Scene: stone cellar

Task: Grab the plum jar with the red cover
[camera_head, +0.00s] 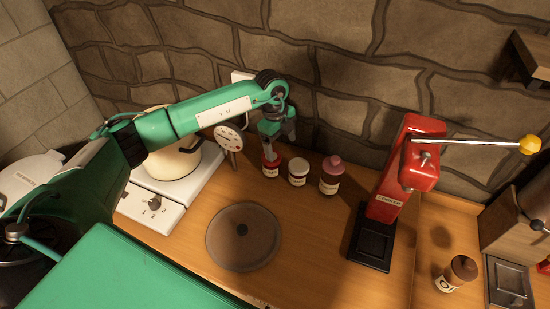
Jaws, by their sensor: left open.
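Three small jars stand in a row on the wooden counter near the stone wall. The leftmost jar (271,169) is dark with a pale label and a red cover, and my gripper partly hides its top. The middle jar (298,173) has a pale top with a dark red rim. The right jar (331,176) has a pinkish-red knobbed cover. The labels are too small to read, so I cannot tell by text which is plum. My left gripper (270,152) points down, open, right at the top of the leftmost jar; whether its fingers touch the cover is unclear.
A round glass lid (243,238) lies in front of the jars. A red lever press (405,175) stands right, with a brown jar (456,274) beyond it.

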